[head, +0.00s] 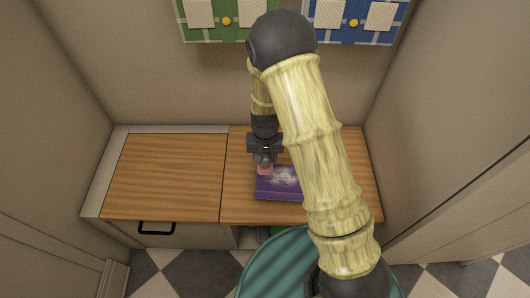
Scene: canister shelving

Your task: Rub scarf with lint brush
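The scarf (288,187) is a purple folded piece lying flat on the right part of the wooden counter. A whitish speckled patch covers part of its top. My gripper (265,160) points down over the scarf's left back corner. A small pinkish-red thing (265,170), which looks like the lint brush, is just below the fingers and appears held between them. I cannot tell whether it touches the scarf. My arm hides the right side of the scarf.
The wooden counter (165,175) is bare on the left. A drawer handle (156,228) sits on its front. Walls close in on both sides.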

